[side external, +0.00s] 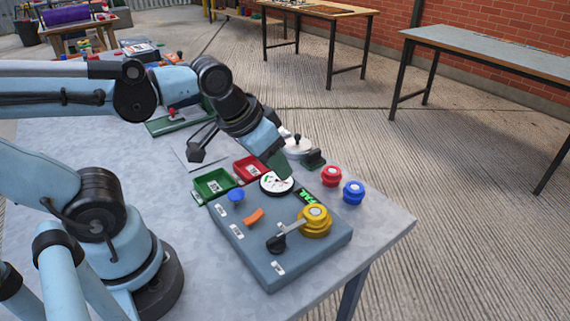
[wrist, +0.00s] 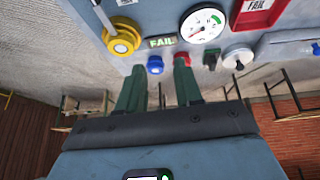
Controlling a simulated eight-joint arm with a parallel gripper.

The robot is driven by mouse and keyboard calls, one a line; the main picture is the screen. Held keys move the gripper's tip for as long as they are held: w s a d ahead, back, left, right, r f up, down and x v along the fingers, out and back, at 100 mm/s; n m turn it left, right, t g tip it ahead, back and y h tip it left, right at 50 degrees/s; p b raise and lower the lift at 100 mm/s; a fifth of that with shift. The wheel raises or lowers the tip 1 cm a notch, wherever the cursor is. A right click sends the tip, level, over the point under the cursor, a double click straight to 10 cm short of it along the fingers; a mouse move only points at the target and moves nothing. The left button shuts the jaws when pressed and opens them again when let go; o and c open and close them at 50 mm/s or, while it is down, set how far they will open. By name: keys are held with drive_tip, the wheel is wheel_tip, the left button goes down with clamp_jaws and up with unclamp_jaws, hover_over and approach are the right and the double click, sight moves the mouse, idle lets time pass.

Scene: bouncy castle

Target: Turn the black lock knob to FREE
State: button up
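The black lock knob (side external: 277,243) sits near the front edge of a grey-blue panel box (side external: 248,258). A grey bar runs from beside it toward a yellow round handwheel (side external: 316,222). The knob's label is too small to read. The knob does not show in the wrist view, where the yellow handwheel (wrist: 121,40) is at the top left. My gripper (side external: 278,166) is above the far side of the panel, near the white gauge, well apart from the black knob. In the wrist view its two green fingers (wrist: 159,66) are spread with nothing between them.
The panel also has a blue knob (side external: 236,194), an orange lever (side external: 254,216), a gauge (wrist: 203,24) and a green display reading FAIL (wrist: 161,42). Red (side external: 331,176) and blue (side external: 353,192) knobs stand beyond it. Green (side external: 213,183) and red (side external: 249,168) trays lie behind.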

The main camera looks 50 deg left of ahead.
sight(276, 237)
drive_tip(key=s+d+r+g, duration=0.3)
drive_tip(key=s+d+g, duration=0.2)
drive_tip(key=d, duration=0.2)
drive_tip(key=shift+w+f, duration=0.2)
drive_tip(key=shift+f, duration=5.75)
drive_tip(key=shift+c, duration=0.3)
clamp_jaws()
